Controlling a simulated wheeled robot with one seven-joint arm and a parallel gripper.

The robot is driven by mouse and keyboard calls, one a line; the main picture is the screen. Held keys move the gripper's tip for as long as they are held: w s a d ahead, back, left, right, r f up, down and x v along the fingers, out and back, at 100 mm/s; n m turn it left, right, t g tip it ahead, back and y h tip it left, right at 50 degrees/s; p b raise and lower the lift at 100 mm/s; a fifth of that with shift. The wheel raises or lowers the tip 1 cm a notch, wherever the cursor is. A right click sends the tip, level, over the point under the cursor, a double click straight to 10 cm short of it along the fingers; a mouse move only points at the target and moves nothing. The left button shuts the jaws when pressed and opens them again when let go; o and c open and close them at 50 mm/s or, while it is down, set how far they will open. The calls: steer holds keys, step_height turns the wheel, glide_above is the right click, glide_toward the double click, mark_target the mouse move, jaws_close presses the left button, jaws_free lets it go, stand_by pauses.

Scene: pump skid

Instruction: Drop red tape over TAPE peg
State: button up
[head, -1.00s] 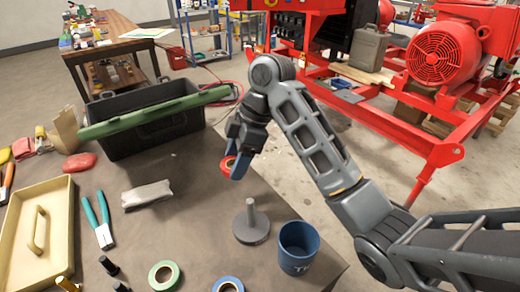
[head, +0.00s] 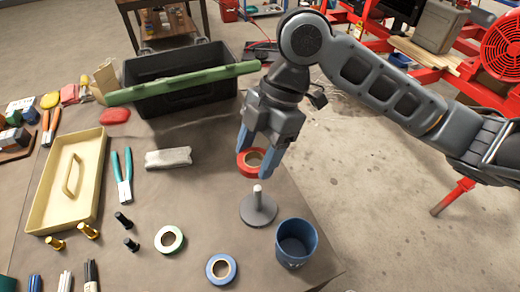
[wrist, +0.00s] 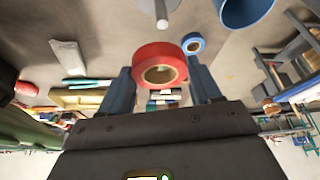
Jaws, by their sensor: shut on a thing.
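My gripper (head: 258,155) is shut on the red tape roll (head: 246,163), which has a tan core and an open centre. In the wrist view the red tape (wrist: 159,56) sits between the blue fingers. In the head view the roll appears just above and behind the TAPE peg (head: 258,196), a pale upright post on a round grey base (head: 258,212). The peg is bare. The wrist view shows the peg (wrist: 162,14) apart from the roll, near the top edge. No label shows on the peg.
A blue cup (head: 296,243) stands right of the peg base. A blue tape roll (head: 221,268) and a green tape roll (head: 169,239) lie in front and to the left. A grey bar (head: 168,158) lies left. A black toolbox (head: 180,95) with a green lid edge stands behind.

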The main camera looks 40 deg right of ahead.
mark_target(260, 187)
steer(key=shift+s+a+f, duration=0.1)
steer(key=shift+s+f, duration=0.1)
steer(key=shift+s, duration=0.3)
steer(key=shift+f+b, duration=1.7)
steer(key=shift+f, duration=0.75)
steer(key=shift+f+b, duration=0.45)
steer(key=shift+b, duration=0.45)
steer(key=o, duration=1)
steer(key=shift+r, duration=0.15)
steer(key=v, duration=0.7)
steer(key=shift+r, duration=0.3)
